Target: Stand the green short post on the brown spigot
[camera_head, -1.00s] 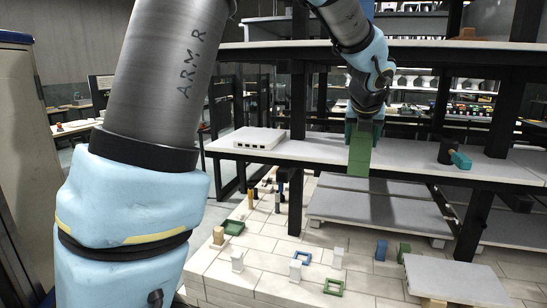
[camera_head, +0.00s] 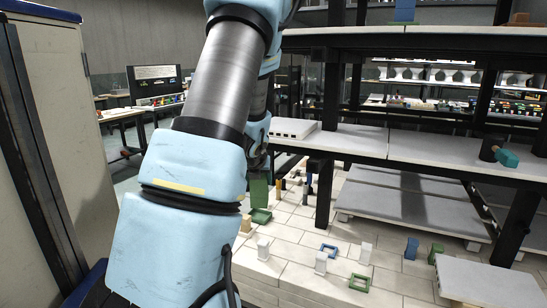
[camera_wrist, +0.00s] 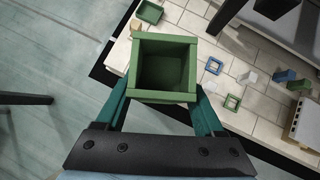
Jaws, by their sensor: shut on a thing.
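My gripper (camera_head: 258,158) is shut on the green short post (camera_head: 259,193), which hangs below it, partly hidden behind my arm in the head view. In the wrist view the post (camera_wrist: 166,98) is a hollow square tube, open end towards the camera, between the teal fingers of my gripper (camera_wrist: 163,100). A small tan-brown block (camera_head: 246,224) stands on the pale brick deck, left of a green square frame; it may be the brown spigot. It also shows in the wrist view (camera_wrist: 136,25), beyond the post.
The green square frame (camera_head: 261,216) lies near the tan block. White blocks (camera_head: 321,262), a blue frame (camera_head: 329,251), another green frame (camera_head: 359,282), a blue block (camera_head: 411,248) and a green block (camera_head: 436,253) stand on the deck. Shelves on black uprights (camera_head: 326,190) rise at right.

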